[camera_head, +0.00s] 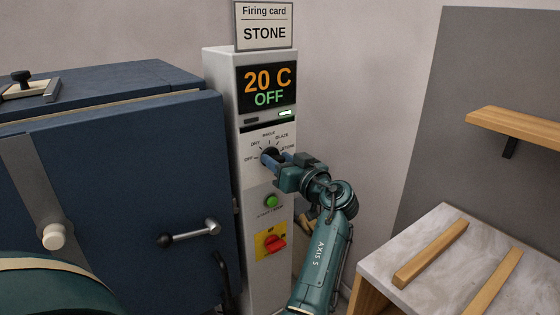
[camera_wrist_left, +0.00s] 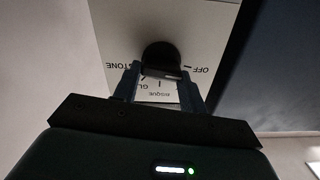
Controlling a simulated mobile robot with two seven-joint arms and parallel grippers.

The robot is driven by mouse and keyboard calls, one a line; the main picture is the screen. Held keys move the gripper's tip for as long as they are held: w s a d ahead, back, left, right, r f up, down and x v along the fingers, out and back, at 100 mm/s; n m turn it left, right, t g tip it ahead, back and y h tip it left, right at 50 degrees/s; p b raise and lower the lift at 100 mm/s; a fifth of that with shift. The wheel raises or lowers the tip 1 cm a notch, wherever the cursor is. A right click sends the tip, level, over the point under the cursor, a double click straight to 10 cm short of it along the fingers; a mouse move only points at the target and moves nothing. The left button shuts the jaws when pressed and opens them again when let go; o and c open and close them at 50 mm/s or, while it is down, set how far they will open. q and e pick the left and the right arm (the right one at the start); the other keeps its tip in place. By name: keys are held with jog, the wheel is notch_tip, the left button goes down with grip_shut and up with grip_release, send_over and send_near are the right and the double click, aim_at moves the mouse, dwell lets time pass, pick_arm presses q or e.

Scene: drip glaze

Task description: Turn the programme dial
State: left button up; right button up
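The programme dial (camera_wrist_left: 160,56) is a round black knob on the pale front of the control column (camera_head: 222,100). Labels OFF, DRY, BISQUE, GLAZE and STONE ring it. My left gripper (camera_head: 270,159) is at the dial, and its fingers mostly cover it in the head view. In the left wrist view, the two blue fingers (camera_wrist_left: 160,80) lie close against both sides of the knob, with no clear gap. A small white mark shows on the knob's OFF side. The display (camera_head: 268,88) reads 20 C and OFF. My right gripper is not in view.
The firing card (camera_head: 264,25) above reads STONE. Below the dial are a green button (camera_head: 271,201) and a red switch (camera_head: 274,244) on yellow. A blue kiln (camera_head: 130,160) with a door handle (camera_head: 190,234) stands left. A marble-topped table (camera_head: 440,240) with wooden bars stands right.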

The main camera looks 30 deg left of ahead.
pick_arm(q)
jog(key=c, duration=0.5)
jog(key=shift+o, duration=0.2)
